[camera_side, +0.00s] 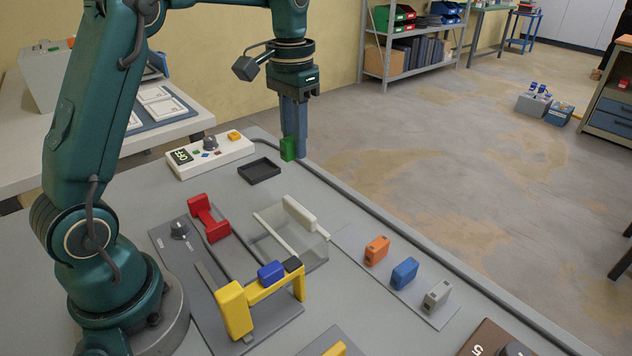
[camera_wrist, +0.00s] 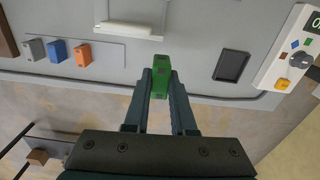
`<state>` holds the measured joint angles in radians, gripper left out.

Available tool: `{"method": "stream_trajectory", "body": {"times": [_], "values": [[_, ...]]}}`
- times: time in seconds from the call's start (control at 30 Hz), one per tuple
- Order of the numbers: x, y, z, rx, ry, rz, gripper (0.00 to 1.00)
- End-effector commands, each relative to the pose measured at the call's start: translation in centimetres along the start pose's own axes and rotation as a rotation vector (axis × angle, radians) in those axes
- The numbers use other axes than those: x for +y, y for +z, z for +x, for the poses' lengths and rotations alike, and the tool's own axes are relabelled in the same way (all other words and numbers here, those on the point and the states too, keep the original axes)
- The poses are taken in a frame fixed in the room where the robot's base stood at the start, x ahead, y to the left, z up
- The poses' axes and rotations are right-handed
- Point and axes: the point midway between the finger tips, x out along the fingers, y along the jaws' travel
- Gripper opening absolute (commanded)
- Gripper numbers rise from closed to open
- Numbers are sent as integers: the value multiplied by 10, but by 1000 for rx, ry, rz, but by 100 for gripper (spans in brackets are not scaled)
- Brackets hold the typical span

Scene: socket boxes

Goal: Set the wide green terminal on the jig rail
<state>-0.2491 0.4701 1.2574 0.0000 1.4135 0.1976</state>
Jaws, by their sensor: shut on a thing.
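The green terminal (camera_side: 288,149) is at the fingertips of my gripper (camera_side: 295,156), which is shut on it. In the wrist view the terminal (camera_wrist: 160,76) sits between the two fingers (camera_wrist: 160,95), partly covered by them. They appear held above the bench near its far edge, beyond the black tray. A yellow frame (camera_side: 236,312) stands on a grey plate at the front, with a blue block (camera_side: 270,271) and a dark block (camera_side: 292,264) along its top bar. I cannot tell for certain which part is the jig rail.
A black tray (camera_side: 260,170) and a white control box (camera_side: 212,155) lie near my gripper. A red piece (camera_side: 208,218) and a clear cover with a white handle (camera_side: 299,213) are mid-bench. Orange (camera_side: 376,250), blue (camera_side: 404,273) and grey (camera_side: 436,296) blocks stand at right.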

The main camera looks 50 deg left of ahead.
Motion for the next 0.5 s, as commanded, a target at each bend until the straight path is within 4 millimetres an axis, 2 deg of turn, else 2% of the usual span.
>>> {"method": "stream_trajectory", "body": {"times": [0.23,0.5], "values": [[0,-1,-24,3,-1,0,0],[15,21,-30,1,0,9,0]]}}
